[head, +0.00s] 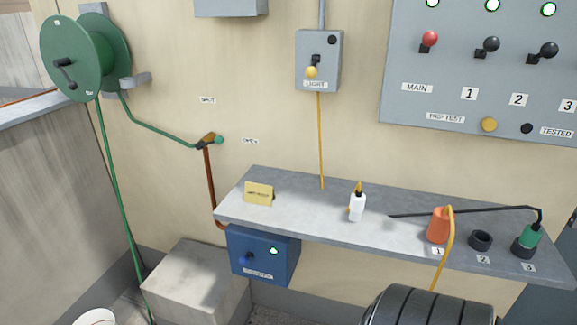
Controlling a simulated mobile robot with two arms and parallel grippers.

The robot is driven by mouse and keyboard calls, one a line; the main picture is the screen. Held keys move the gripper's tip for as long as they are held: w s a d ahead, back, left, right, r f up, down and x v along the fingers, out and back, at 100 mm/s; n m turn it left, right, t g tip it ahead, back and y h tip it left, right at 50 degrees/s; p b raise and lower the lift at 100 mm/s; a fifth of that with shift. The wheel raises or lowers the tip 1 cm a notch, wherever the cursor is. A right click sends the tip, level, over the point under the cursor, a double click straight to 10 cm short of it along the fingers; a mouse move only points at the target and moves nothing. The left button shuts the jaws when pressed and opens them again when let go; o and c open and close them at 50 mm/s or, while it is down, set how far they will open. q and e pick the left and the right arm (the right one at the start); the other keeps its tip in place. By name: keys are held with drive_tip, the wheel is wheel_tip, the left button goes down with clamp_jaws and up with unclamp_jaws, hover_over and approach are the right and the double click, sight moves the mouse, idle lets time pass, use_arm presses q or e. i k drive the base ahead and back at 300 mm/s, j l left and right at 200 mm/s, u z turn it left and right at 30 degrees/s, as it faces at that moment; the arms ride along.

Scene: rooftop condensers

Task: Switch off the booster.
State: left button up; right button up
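A blue box (263,270) hangs under the left end of the grey shelf, and it is the likely booster. Its white label is too small to read. A dark blue knob or lever (246,260) sticks out on the left of its front. A small green lamp (273,251) on the right of its front is lit. Neither of my grippers shows in the head view.
The grey shelf (310,217) carries a yellow sign, a white bottle and several plugs and sockets. A concrete block (197,285) stands below left. A dark ribbed round thing (430,306) sits at bottom right. A green hose reel (80,57) hangs upper left.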

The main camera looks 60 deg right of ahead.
sight(243, 260)
drive_tip(key=z, duration=1.35)
